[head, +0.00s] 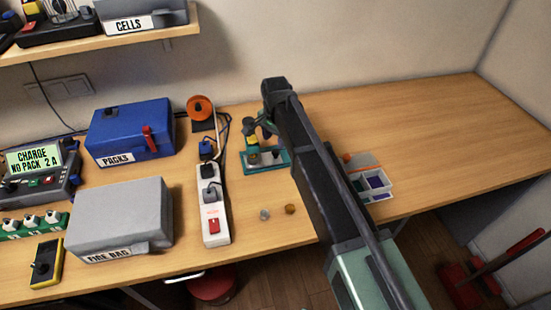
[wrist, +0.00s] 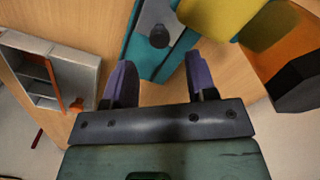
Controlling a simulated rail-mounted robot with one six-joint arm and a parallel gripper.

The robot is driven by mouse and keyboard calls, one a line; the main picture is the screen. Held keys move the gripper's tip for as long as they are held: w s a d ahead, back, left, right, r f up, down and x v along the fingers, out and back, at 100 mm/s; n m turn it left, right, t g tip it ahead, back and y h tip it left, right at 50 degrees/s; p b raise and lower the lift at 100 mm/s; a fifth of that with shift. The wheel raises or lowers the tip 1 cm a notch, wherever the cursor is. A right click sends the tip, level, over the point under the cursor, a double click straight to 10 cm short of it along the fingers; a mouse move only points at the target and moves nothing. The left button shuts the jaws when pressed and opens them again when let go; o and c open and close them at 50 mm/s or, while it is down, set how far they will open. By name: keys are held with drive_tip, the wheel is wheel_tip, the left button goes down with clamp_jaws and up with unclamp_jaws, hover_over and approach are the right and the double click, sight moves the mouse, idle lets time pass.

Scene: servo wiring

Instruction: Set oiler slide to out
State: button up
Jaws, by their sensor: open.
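A teal fixture (head: 282,167) stands on the bench just right of the power strip, with a grey plate on it. In the wrist view, the teal base (wrist: 178,55) carries a grey strip (wrist: 146,22) with a round dark knob (wrist: 158,37), likely the oiler slide. A yellow part (wrist: 208,12) and an amber body with a dark end (wrist: 290,45) sit beside it. My gripper (wrist: 158,78) is open, with nothing between its two purple fingers; the knob shows beyond the gap between them. In the head view my arm hides part of the fixture and most of the gripper.
A white divided tray (head: 385,189) with an orange knob stands right of my arm; it also shows in the wrist view (wrist: 52,48). A power strip (head: 213,222), an orange spool (head: 201,108) and two small round pieces (head: 290,209) are close by. The bench's right side is clear.

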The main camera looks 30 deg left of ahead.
sight(276, 151)
wheel_tip(276, 151, down, 7)
drive_tip(key=b, duration=0.5)
drive_tip(key=shift+r, duration=0.3)
drive_tip(key=shift+c, duration=0.3)
clamp_jaws()
